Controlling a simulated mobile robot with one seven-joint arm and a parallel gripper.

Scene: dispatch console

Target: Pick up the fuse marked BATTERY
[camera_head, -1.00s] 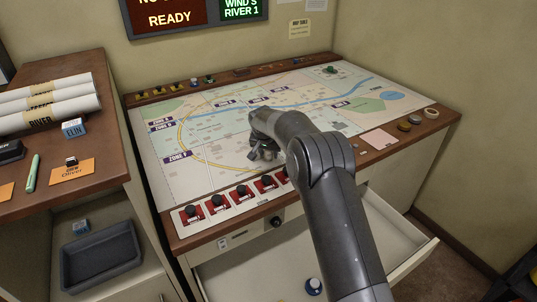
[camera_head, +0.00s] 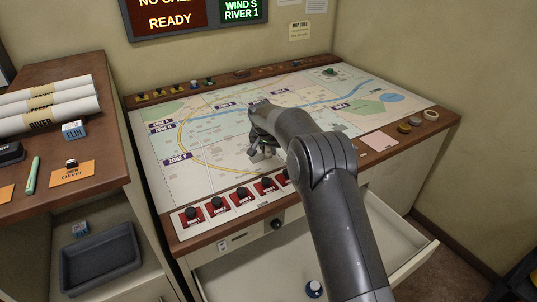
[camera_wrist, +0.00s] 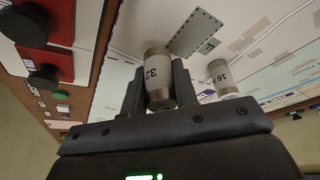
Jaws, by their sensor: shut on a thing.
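My gripper (camera_wrist: 159,72) is shut on a short cylindrical fuse (camera_wrist: 158,64) with metal ends and a pale band that reads "32". No word BATTERY can be read on it. A second, similar fuse (camera_wrist: 222,78), its band reading about "16", is just right of the jaws in the wrist view, apart from them. In the head view my gripper (camera_head: 260,150) is over the front middle of the map console, and my arm hides the fuses there.
The map top (camera_head: 205,120) spreads around my gripper. A row of red switches (camera_head: 241,199) lines the console's front edge; they also show in the wrist view (camera_wrist: 47,62). Below, a drawer (camera_head: 385,235) stands open. A side shelf with a grey tray (camera_head: 100,260) is at left.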

